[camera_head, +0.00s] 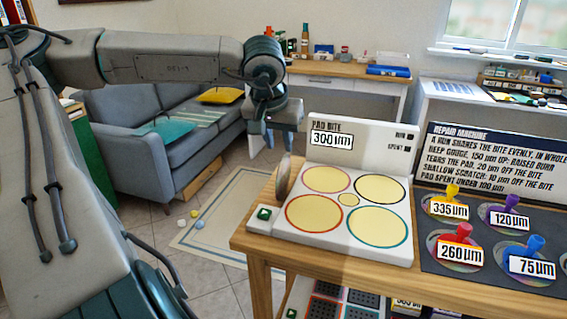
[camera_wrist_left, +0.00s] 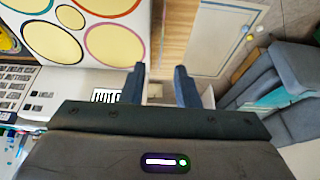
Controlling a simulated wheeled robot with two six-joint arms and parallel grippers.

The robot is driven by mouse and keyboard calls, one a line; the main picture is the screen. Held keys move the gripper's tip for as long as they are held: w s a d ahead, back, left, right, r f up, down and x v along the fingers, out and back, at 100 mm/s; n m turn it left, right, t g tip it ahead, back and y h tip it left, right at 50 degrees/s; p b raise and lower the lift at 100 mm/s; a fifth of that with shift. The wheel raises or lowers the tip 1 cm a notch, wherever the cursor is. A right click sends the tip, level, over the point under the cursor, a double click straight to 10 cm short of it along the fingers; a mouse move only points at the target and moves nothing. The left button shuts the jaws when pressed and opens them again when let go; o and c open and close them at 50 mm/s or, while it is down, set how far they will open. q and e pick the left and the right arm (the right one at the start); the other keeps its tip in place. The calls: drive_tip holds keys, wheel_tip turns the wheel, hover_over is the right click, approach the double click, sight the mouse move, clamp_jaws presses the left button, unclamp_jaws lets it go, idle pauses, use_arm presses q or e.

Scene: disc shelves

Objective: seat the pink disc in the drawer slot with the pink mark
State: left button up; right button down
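No disc I can call pink shows in either view. Four discs with knobs lie on a dark mat at the right, among them a red-knobbed disc (camera_head: 461,246) tagged 260 µm. Dark drawer-like compartments (camera_head: 325,306) with coloured edges show partly under the table; I cannot make out a pink mark. My left gripper (camera_head: 270,135) hangs above and left of the white pad machine (camera_head: 330,210), clear of the table. In the left wrist view its two fingers (camera_wrist_left: 161,82) are apart with nothing between them. My right gripper is not in view.
The machine has four large cream pads, a small one and a 300 µm tag, on a wooden table (camera_head: 350,273). A round brown part (camera_head: 283,177) stands on edge at its left. A sign (camera_head: 490,165) stands behind the discs. A sofa (camera_head: 165,130) is beyond; open floor lies left.

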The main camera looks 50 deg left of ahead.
sight(284, 177)
use_arm(q)
drive_tip(key=x, duration=0.4)
drive_tip(key=shift+a+f, duration=0.15)
drive_tip(key=shift+w+a+x, duration=0.1)
drive_tip(key=shift+w+x, duration=0.1)
drive_tip(key=shift+x, duration=1.1)
drive_tip(key=shift+w+a+x, duration=0.1)
drive_tip(key=shift+w+x, duration=0.1)
drive_tip(key=shift+x, duration=1.1)
drive_tip(key=shift+r, duration=0.2)
clamp_jaws()
